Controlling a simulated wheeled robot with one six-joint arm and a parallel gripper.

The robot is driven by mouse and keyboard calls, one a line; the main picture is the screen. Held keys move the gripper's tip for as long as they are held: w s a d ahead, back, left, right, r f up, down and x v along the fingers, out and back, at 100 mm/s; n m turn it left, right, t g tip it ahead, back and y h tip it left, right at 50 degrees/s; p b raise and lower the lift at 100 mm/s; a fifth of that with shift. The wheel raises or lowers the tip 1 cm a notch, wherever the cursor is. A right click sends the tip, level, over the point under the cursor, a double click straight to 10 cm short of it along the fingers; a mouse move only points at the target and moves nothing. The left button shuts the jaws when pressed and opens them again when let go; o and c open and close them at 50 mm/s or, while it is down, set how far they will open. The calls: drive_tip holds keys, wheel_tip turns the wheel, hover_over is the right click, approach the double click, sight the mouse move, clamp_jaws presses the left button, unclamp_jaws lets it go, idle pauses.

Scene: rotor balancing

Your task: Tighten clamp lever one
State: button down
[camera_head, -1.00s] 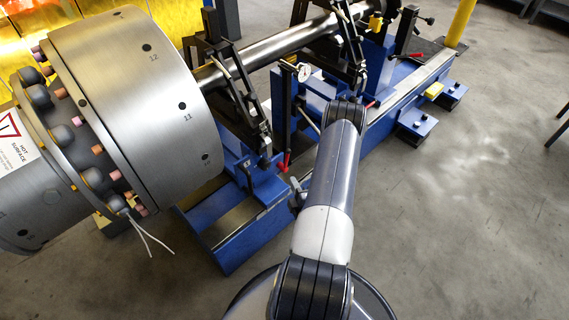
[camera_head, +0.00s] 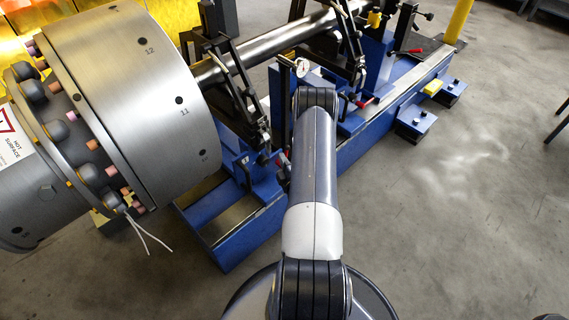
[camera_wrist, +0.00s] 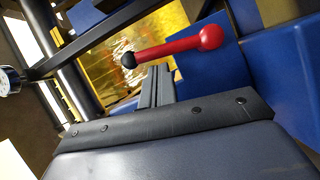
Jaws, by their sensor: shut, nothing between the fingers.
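A red clamp lever (camera_wrist: 180,48) with a round red knob and a dark pivot end lies across the upper middle of the wrist view. No label shows which lever is number one. My gripper (camera_wrist: 158,72) is shut and empty; its narrow fingers point toward the lever's shaft and appear just below it in the wrist view. Whether they touch it I cannot tell. In the head view my gripper is mostly hidden by my arm.
The large steel rotor (camera_head: 150,95) fills the left, with loose white wires below. Its shaft (camera_head: 265,47) rests over the blue bed (camera_head: 370,140). A dial gauge (camera_head: 301,67) stands near my arm. Other red levers (camera_head: 367,100) are farther back.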

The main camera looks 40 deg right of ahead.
drive_tip(key=shift+d+r+m+y, duration=0.1)
drive_tip(key=shift+d+m+y, duration=0.25)
drive_tip(key=shift+m, duration=0.25)
idle(0.3)
drive_tip(key=d+f+m+g+y+b, duration=0.3)
drive_tip(key=d+m+y+b, duration=0.1)
drive_tip(key=d+m, duration=0.3)
drive_tip(key=shift+w+d+f+m+y, duration=0.3)
drive_tip(key=shift+f+m+y, duration=0.1)
drive_tip(key=shift+m+y, duration=0.3)
idle(0.4)
idle(0.7)
